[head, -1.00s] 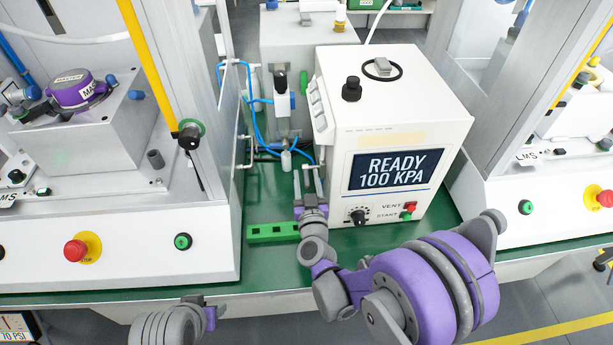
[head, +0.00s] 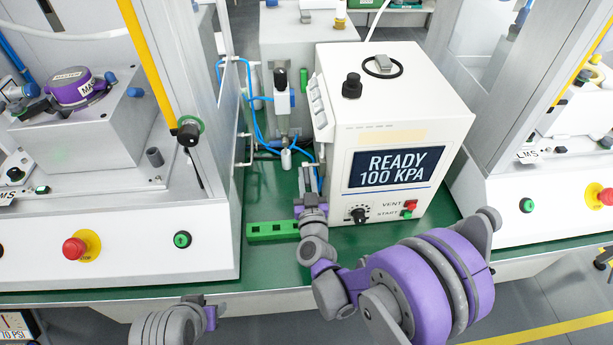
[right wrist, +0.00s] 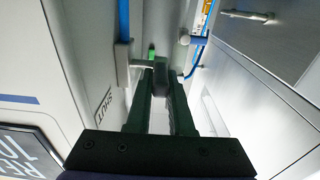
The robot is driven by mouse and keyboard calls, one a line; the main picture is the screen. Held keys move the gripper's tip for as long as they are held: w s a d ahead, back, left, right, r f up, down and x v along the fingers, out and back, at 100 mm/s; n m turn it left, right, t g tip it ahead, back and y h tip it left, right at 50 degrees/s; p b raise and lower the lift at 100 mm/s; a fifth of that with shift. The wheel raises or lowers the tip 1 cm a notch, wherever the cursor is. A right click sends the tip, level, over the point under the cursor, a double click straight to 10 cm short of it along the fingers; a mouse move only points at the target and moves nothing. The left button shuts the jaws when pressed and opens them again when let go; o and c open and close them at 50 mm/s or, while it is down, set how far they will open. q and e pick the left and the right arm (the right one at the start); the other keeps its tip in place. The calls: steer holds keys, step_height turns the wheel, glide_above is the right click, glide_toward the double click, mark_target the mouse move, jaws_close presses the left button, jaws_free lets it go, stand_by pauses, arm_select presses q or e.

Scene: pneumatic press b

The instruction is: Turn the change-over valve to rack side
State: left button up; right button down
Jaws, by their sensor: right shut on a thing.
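The change-over valve shows in the right wrist view as a grey fitting on the side of the white unit, with a grey handle (right wrist: 161,68) between my fingertips. My right gripper (right wrist: 160,82) is shut on this handle. In the head view my right gripper (head: 310,182) points away from me along the left side of the white READY 100 KPA unit (head: 385,125). There the valve is hard to make out beside the fingers. My left gripper (head: 198,304) hangs low at the front left, apart from the valve; its fingers are unclear.
A green block (head: 268,230) lies on the green bench just left of my right gripper. Blue tubes (head: 257,125) and a small white bottle (head: 286,159) stand behind it. A white machine (head: 110,245) with a red stop button bounds the gap on the left.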

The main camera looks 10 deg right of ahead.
steer(key=f+t+b, duration=0.1)
steer(key=b, duration=0.1)
steer(key=t+b, duration=0.2)
steer(key=b, duration=0.1)
steer(key=shift+f, duration=0.4)
steer(key=shift+r+t+b, duration=0.1)
steer(key=shift+t+b, duration=0.3)
steer(key=c, duration=0.8)
jaws_free()
steer(key=shift+r, duration=0.1)
steer(key=s+f+b, duration=0.2)
steer(key=s+b, duration=0.2)
steer(key=s, duration=1.2)
steer(key=shift+s+b, duration=0.35)
